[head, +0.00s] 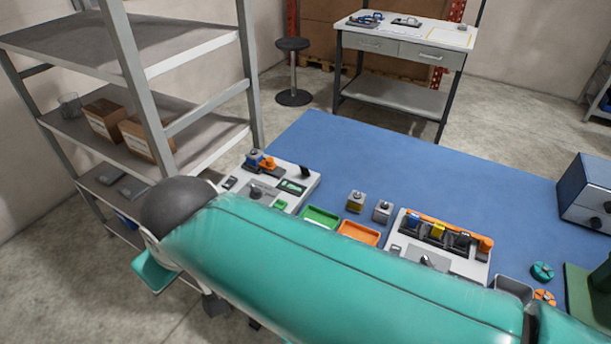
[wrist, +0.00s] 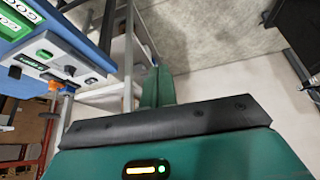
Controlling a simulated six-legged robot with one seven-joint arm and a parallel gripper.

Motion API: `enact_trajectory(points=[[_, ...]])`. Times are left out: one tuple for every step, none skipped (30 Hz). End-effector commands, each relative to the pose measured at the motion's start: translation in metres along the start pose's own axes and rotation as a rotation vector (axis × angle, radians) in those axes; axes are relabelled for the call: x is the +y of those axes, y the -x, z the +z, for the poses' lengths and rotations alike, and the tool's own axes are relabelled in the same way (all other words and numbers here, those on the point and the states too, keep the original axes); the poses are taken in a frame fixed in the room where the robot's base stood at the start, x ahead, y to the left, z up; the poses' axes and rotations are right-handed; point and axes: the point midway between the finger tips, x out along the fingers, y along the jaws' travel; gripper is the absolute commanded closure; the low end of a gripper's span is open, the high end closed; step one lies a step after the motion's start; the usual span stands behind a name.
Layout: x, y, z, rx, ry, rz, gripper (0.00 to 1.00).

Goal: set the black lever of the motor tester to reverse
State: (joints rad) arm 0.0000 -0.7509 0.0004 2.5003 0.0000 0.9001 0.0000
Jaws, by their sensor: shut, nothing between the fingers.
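Two light grey devices stand on the blue bench top in the head view; no readable label tells which is the motor tester. The left device (head: 312,182) has a black lever (head: 305,172) at its far right corner, a green display and another dark control (head: 256,192). The right device (head: 468,268) has a dark knob (head: 425,260) and is partly hidden by my arm. In the wrist view, a grey device (wrist: 75,55) with a black control (wrist: 92,81) lies at upper left. My gripper (wrist: 157,88) is shut and empty, apart from this device, over floor.
Green (head: 319,217) and orange (head: 358,232) trays and two small blocks stand between the devices. A grey shelf rack (head: 190,117) borders the bench at left. A blue box (head: 590,190) stands at right. The far middle of the bench is clear.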

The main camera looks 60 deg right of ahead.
Motion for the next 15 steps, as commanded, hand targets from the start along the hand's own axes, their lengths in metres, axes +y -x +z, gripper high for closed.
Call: enact_trajectory(points=[[0.0000, -0.0004, -0.0001, -0.001, 0.000, 0.000, 1.00], [0.0000, -0.0004, -0.0001, -0.001, 0.000, 0.000, 1.00], [0.0001, -0.0004, -0.0001, -0.001, 0.000, 0.000, 1.00], [0.0001, -0.0003, -0.0001, -0.001, 0.000, 0.000, 1.00], [0.0002, -0.0002, -0.0001, -0.001, -0.001, 0.000, 1.00], [0.0002, 0.0000, -0.0001, 0.000, -0.001, 0.000, 1.00], [0.0002, 0.0001, -0.0002, 0.000, -0.001, 0.000, 1.00], [0.0001, 0.0001, -0.0002, 0.000, 0.000, 0.000, 1.00], [0.0000, -0.0001, -0.0002, 0.000, 0.000, 0.000, 1.00], [0.0000, -0.0002, -0.0001, -0.001, 0.000, 0.000, 1.00], [0.0000, -0.0003, -0.0001, -0.001, 0.000, 0.000, 1.00], [0.0001, -0.0003, -0.0001, -0.001, 0.000, 0.000, 1.00], [0.0005, -0.0005, -0.0001, -0.002, 0.001, 0.001, 1.00], [0.0016, -0.0014, 0.0001, -0.005, 0.006, 0.005, 1.00], [0.0044, -0.0038, 0.0006, -0.015, 0.017, 0.014, 1.00]])
